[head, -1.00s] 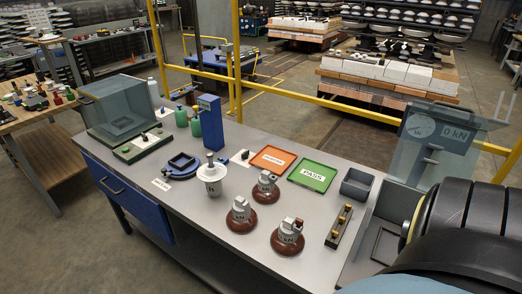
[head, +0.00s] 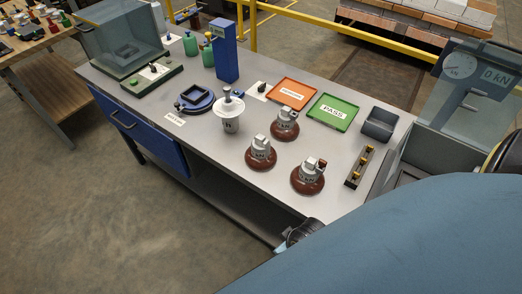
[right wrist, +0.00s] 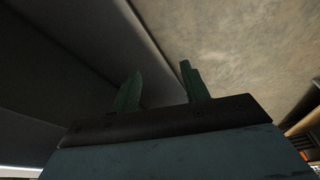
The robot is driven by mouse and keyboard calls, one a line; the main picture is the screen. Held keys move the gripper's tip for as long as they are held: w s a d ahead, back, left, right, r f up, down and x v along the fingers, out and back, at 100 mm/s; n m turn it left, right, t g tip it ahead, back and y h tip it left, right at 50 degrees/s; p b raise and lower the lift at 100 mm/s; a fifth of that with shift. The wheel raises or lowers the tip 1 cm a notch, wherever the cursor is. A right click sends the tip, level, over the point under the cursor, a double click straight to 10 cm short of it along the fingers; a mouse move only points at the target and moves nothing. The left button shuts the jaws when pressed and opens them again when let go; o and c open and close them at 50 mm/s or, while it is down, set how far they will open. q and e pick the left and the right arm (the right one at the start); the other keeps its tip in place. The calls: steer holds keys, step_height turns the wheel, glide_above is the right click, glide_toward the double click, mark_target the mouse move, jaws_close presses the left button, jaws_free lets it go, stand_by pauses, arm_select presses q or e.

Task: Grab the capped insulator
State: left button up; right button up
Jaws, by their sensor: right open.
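Three brown insulators with grey metal caps stand upright on the grey workbench (head: 215,150): a back one (head: 285,124), a front left one (head: 261,154) and a front right one (head: 308,177). The front right cap has a small reddish-brown piece on its top. A white-disc insulator (head: 229,108) with a grey pin stands to their left. I cannot tell for sure which is the capped insulator. My right gripper (right wrist: 160,89) is open and empty in the right wrist view, with dim bench structure and floor beyond it. My left gripper is out of view.
A green PASS tray (head: 334,112), an orange tray (head: 292,93) and a grey bin (head: 379,123) lie behind the insulators. A block with brass pieces (head: 359,166) is at right. A clear-walled kN tester (head: 465,90) stands at far right. My blue arm covers the lower right.

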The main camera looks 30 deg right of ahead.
step_height(320, 180, up, 13)
steer(key=w+m+t, duration=0.1)
steer(key=w, duration=0.1)
steer(key=m+t+y, duration=0.5)
steer(key=m+t, duration=0.4)
steer(key=m, duration=2.3)
glide_toward(263, 138)
steer(key=r+x, duration=0.1)
steer(key=x, duration=0.4)
steer(key=shift+w+f, duration=0.35)
steer(key=shift+w, duration=0.2)
steer(key=x, duration=0.4)
steer(key=b+x, duration=0.1)
steer(key=x, duration=0.2)
steer(key=shift+s+a+f, duration=0.1)
steer(key=shift+s+f, duration=0.05)
steer(key=shift+f, duration=0.15)
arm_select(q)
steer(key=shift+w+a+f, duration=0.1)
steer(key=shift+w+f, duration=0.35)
arm_select(e)
steer(key=shift+c, duration=0.3)
jaws_close()
